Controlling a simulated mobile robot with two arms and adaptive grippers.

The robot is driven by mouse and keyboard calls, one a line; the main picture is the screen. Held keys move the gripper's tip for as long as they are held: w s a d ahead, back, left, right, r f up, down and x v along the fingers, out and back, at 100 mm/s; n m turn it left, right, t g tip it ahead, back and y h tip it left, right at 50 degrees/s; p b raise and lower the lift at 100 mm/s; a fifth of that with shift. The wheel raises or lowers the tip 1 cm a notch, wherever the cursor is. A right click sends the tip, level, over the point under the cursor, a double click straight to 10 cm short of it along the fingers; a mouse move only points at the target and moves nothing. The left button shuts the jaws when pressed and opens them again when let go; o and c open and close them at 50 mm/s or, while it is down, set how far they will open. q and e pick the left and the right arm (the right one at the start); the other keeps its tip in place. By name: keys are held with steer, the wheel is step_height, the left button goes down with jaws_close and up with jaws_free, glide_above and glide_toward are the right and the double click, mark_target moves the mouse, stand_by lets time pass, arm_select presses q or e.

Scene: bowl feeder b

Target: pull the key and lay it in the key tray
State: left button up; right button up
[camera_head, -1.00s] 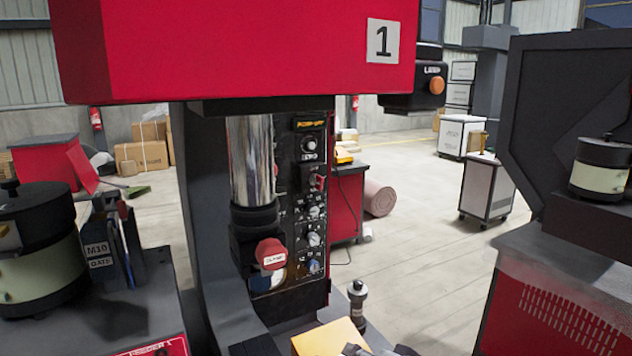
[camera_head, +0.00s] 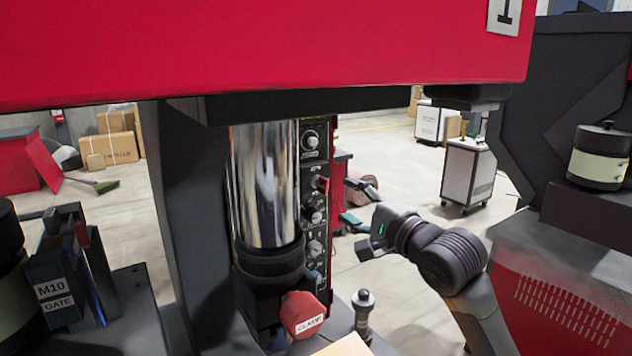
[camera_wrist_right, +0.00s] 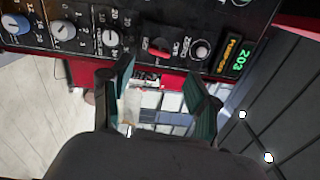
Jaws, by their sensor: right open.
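The red key (camera_head: 322,184) sits in the black control panel (camera_head: 313,160) behind the chrome column. It also shows in the right wrist view (camera_wrist_right: 158,47), in a switch between dials. My right gripper (camera_head: 356,220) is open and empty, to the right of the panel, its fingers pointing left toward it. In the wrist view the two fingers (camera_wrist_right: 160,75) stand apart, with the key just beyond the gap between their tips. They do not appear to touch the key. I cannot make out a key tray. My left gripper is out of view.
A red clamp knob (camera_head: 302,314) and a chrome column (camera_head: 265,185) stand close to the left of the panel. A black-topped post (camera_head: 363,312) and a pale block (camera_head: 345,346) are below. The red press head (camera_head: 260,50) overhangs everything. A gate rack (camera_head: 55,285) is at left.

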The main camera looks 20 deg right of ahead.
mark_target(327, 188)
steer(key=w, duration=0.4)
steer(key=shift+w+a, duration=0.25)
steer(key=shift+a, duration=0.05)
steer(key=w, duration=0.1)
steer(key=w+p, duration=0.1)
steer(key=w, duration=0.1)
steer(key=shift+w+a+r+p, duration=0.1)
steer(key=shift+a+r+p, duration=0.05)
steer(key=shift+a+p, duration=0.15)
steer(key=shift+w, duration=0.45)
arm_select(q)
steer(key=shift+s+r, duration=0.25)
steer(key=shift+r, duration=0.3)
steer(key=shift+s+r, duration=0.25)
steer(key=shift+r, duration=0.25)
arm_select(e)
steer(key=shift+w, duration=0.2)
arm_select(q)
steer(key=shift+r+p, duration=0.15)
steer(key=shift+p, duration=0.3)
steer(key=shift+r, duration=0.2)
